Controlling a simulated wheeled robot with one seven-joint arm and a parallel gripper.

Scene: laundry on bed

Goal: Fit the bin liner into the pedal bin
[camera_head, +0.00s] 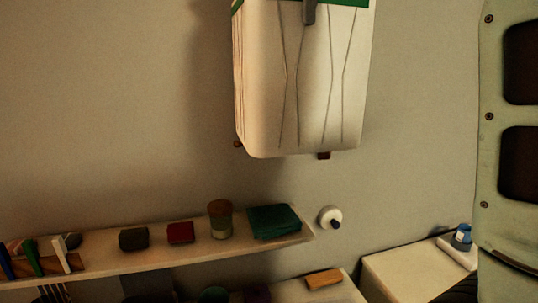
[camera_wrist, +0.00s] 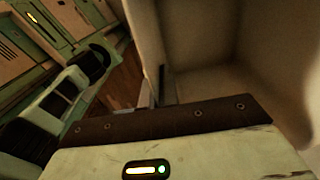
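A tall white, bag-like or bin-like thing (camera_head: 300,90) with dark vertical lines and a green band hangs at the top of the head view, cut off by the frame. I cannot tell whether it is the bin liner. No pedal bin can be made out for certain. In the wrist view my gripper (camera_wrist: 161,88) shows two thin dark fingers, close together beside the edge of a pale wall (camera_wrist: 146,35). A hollow, pale interior (camera_wrist: 205,45) lies to their right. I cannot tell whether the fingers hold anything.
A shelf (camera_head: 110,262) on the wall bears a dark block, a red block (camera_head: 180,232), a corked jar (camera_head: 220,220) and a green folded cloth (camera_head: 274,221). A round white knob (camera_head: 329,217) is beside it. A pale cabinet top (camera_head: 410,272) stands lower right. Wooden floor (camera_wrist: 122,82) shows below.

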